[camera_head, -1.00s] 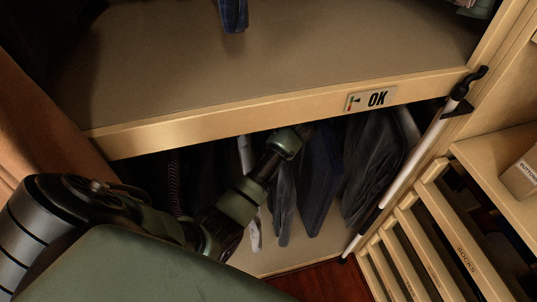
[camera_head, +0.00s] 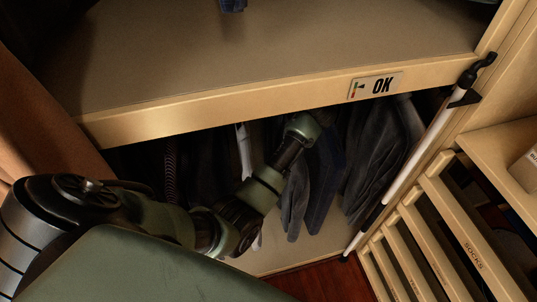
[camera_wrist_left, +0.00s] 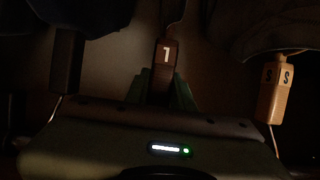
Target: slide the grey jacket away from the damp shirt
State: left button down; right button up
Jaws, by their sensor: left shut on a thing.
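Several garments hang under the shelf in the head view. A broad dark grey garment (camera_head: 374,155) hangs at the right, a navy one (camera_head: 325,185) left of it, and a narrower grey one (camera_head: 293,200) beside that. A whitish garment (camera_head: 244,150) hangs further left. I cannot tell which is the grey jacket or the damp shirt. My left arm reaches under the shelf edge, which hides its gripper there. In the left wrist view my left gripper (camera_wrist_left: 164,92) is shut on a dark block marked "1" (camera_wrist_left: 166,55), perhaps a hanger tag. My right gripper is not in view.
A white pole (camera_head: 425,150) stands at the right, by slatted racks (camera_head: 450,215). The wrist view shows a tan "S" block (camera_wrist_left: 274,92) and a dark block (camera_wrist_left: 67,62) either side.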

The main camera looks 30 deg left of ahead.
pick_arm(q)
jog(key=shift+r, duration=0.15)
jog(key=c, duration=1.1)
grip_release()
jog(key=shift+f, duration=0.3)
jog(key=b+v, duration=0.1)
jog(key=v, duration=0.7)
jog(key=shift+r, duration=0.2)
jog(key=shift+f, duration=0.1)
